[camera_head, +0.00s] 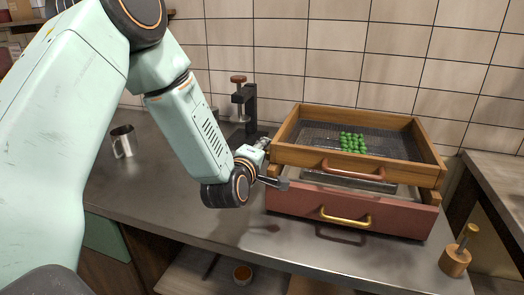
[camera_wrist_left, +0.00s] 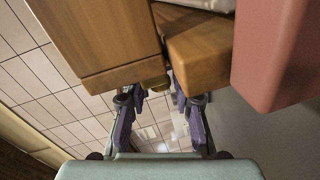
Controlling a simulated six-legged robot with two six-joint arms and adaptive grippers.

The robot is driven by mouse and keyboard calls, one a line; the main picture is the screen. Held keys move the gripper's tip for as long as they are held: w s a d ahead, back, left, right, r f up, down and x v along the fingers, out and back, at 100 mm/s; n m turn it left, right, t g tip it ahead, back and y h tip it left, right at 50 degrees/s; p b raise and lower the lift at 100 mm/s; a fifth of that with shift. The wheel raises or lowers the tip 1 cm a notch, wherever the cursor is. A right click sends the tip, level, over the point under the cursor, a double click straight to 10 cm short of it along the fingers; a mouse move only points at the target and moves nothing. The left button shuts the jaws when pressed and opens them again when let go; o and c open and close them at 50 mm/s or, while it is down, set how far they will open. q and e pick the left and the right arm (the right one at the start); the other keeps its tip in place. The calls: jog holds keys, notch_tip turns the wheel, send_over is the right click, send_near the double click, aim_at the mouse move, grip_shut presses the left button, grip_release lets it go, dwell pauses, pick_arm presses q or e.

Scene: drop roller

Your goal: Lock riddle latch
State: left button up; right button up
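The wooden-framed riddle (camera_head: 437,173) has a mesh floor with several green pieces on it and a reddish front handle. It sits on a red box (camera_head: 300,197) with a brass handle. My left gripper (camera_head: 275,168) is at the left side of the riddle and box, near their front corner. In the left wrist view, its two dark fingers (camera_wrist_left: 160,98) are apart with nothing held between them. A small rounded brown knob (camera_wrist_left: 156,83), possibly the latch, sits under the wooden frame (camera_wrist_left: 100,40) just beyond the fingers. A wooden block (camera_wrist_left: 200,55) is beside it. My right gripper is not visible.
A metal cup (camera_head: 123,142) stands at the left on the steel counter (camera_head: 170,195). A dark press-like stand (camera_head: 246,103) is behind my left wrist. A wooden tool with a brass-coloured knob (camera_head: 455,260) is at the front right. The tiled wall is behind.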

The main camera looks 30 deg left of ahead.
pick_arm(q)
jog(key=v, duration=0.7)
jog(key=shift+s, duration=0.25)
jog(key=shift+r, duration=0.1)
dwell(0.4)
